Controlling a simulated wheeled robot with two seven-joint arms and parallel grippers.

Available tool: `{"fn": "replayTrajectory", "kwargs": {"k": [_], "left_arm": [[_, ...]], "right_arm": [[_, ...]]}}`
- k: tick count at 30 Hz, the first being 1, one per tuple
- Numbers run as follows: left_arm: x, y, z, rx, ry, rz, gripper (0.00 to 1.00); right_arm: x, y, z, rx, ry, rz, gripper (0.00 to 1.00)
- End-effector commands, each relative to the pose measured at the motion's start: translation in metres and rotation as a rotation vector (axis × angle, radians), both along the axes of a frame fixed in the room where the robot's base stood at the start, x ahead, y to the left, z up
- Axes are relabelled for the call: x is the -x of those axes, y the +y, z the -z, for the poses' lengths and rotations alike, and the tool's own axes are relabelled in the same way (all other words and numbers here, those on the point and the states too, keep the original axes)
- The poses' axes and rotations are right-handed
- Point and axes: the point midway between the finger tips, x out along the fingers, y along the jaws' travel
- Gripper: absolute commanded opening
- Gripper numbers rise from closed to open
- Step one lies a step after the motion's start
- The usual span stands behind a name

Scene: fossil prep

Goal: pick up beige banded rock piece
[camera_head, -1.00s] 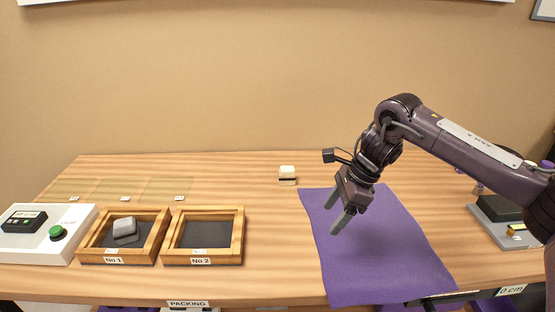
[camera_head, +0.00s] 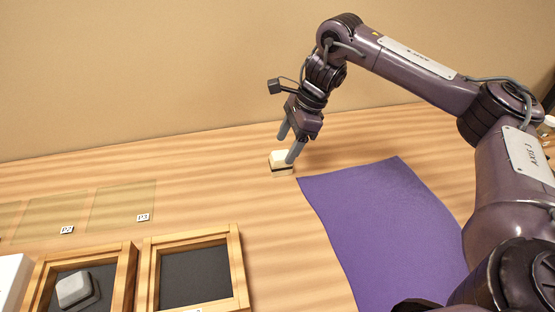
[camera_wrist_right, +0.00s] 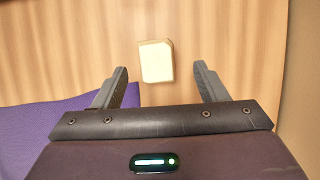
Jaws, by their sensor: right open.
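The beige banded rock piece (camera_head: 281,163) is a small pale block with a dark band, resting on the wooden table beyond the purple mat. In the right wrist view the rock piece (camera_wrist_right: 156,61) lies ahead of the jaws, roughly centred between them. My right gripper (camera_head: 288,146) is open and empty, its fingers pointing down just above and beside the rock; one finger overlaps the rock's right edge in the head view. In the wrist view the right gripper (camera_wrist_right: 160,80) has its fingers wide apart. My left gripper is not in view.
The purple mat (camera_head: 385,215) lies to the right of the rock. Two wooden trays stand at the front left: one (camera_head: 125,270) holds a grey stone (camera_head: 75,288), the other (camera_head: 238,265) is empty. Flat tan squares (camera_head: 122,204) with labels lie behind them. The table around the rock is clear.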

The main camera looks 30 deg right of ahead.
Motion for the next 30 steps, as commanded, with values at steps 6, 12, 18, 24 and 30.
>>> {"fn": "replayTrajectory", "kwargs": {"k": [6,12,18,24,30], "left_arm": [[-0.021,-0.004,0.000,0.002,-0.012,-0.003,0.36],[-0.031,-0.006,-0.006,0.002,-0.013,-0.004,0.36],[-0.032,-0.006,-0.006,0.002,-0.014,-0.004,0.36],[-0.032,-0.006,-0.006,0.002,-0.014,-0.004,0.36],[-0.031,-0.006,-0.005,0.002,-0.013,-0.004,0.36]], "right_arm": [[0.001,0.007,0.025,-0.002,0.003,0.000,0.66],[0.001,0.017,0.048,0.000,0.001,0.001,0.66],[0.000,0.019,0.055,0.000,0.000,0.002,0.66],[0.000,0.019,0.055,0.000,0.000,0.002,0.57],[0.000,0.019,0.054,0.000,0.000,0.002,0.31]]}}
